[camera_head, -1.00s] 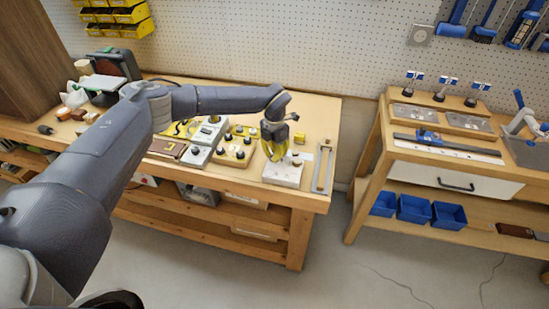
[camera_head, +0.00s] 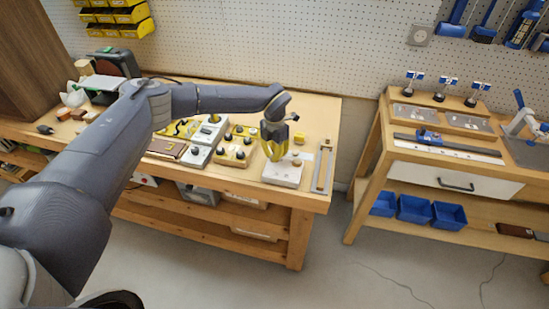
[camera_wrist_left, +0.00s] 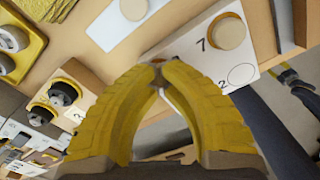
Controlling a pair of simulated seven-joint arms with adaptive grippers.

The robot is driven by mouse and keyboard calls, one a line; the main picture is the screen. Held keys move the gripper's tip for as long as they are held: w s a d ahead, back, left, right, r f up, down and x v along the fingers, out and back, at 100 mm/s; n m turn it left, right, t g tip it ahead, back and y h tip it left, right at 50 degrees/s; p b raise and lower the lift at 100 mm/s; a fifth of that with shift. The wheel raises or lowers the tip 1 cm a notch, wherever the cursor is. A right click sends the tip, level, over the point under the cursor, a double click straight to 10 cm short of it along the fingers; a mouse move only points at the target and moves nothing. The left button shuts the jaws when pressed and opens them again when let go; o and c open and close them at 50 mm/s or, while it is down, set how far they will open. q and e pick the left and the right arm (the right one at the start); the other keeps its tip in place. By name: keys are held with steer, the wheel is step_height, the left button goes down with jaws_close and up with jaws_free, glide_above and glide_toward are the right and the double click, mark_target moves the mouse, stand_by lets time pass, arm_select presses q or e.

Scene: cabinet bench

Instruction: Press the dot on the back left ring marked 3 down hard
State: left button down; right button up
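A pale block (camera_head: 283,175) sits near the right end of the bench, with a round wooden knob (camera_head: 297,161) on top. In the left wrist view the pale board (camera_wrist_left: 245,68) shows a ring marked 7 with a wooden knob (camera_wrist_left: 229,32) in it, and an empty ring (camera_wrist_left: 242,75) marked 2. I cannot see a ring marked 3; my fingers hide part of the board. My left gripper (camera_head: 275,157), with yellow fingers, points down over the block's back left part. In the wrist view its fingertips (camera_wrist_left: 159,70) meet with nothing between them. Whether they touch the block is unclear. My right gripper is not in view.
Boxes with black knobs (camera_head: 237,152) stand left of the block. A metal rail plate (camera_head: 323,171) lies to its right, near the bench edge. A second bench (camera_head: 450,167) stands further right across a floor gap.

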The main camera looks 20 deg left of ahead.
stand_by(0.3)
arm_select(q)
step_height(320, 180, up, 11)
stand_by(1.4)
stand_by(0.3)
